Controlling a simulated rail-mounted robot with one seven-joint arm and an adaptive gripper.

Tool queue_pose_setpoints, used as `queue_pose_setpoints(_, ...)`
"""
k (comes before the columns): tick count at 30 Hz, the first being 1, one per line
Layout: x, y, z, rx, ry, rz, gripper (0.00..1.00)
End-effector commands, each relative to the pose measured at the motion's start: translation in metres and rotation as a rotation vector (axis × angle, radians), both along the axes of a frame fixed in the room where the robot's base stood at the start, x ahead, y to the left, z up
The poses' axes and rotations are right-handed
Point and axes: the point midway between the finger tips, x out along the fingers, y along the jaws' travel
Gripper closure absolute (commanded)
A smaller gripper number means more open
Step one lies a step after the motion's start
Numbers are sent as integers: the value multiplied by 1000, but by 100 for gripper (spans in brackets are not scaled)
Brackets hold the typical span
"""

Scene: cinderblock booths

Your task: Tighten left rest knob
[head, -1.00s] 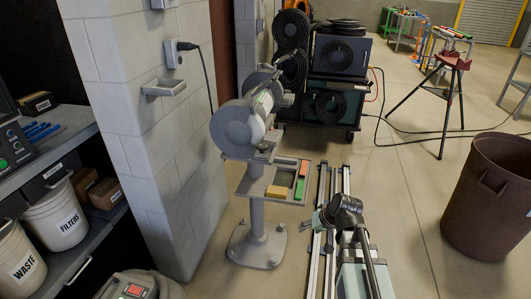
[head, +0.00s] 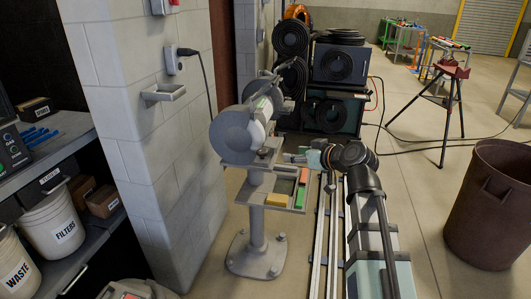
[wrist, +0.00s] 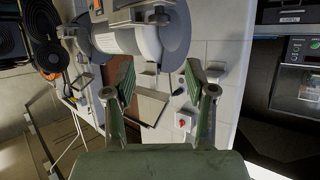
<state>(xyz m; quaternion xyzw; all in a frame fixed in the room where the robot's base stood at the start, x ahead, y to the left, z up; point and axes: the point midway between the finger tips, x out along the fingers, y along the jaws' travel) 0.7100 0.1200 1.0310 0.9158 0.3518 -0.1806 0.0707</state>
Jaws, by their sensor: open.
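The bench grinder (head: 232,135) stands on a grey pedestal; it has grey round wheel guards and small rests low on its front. In the wrist view the grinder (wrist: 172,38) fills the top middle. My gripper (head: 297,157) is just right of the grinder's front, level with its lower part. In the wrist view my gripper (wrist: 164,80) is open, its two green fingers apart and nothing held. A flat grey plate (wrist: 150,105) shows between the fingers, in line with the gap.
A tray (head: 272,197) on the pedestal holds coloured blocks, below my gripper. A block wall (head: 150,120) stands close left of the grinder. Shelves with buckets (head: 55,220) are at far left.

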Motion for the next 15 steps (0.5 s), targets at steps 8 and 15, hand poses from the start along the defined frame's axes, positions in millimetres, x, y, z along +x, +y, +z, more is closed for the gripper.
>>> queue_pose_setpoints(8,33,29,-17,0,4,2,44)
queue_pose_setpoints(15,66,58,-35,0,6,2,44)
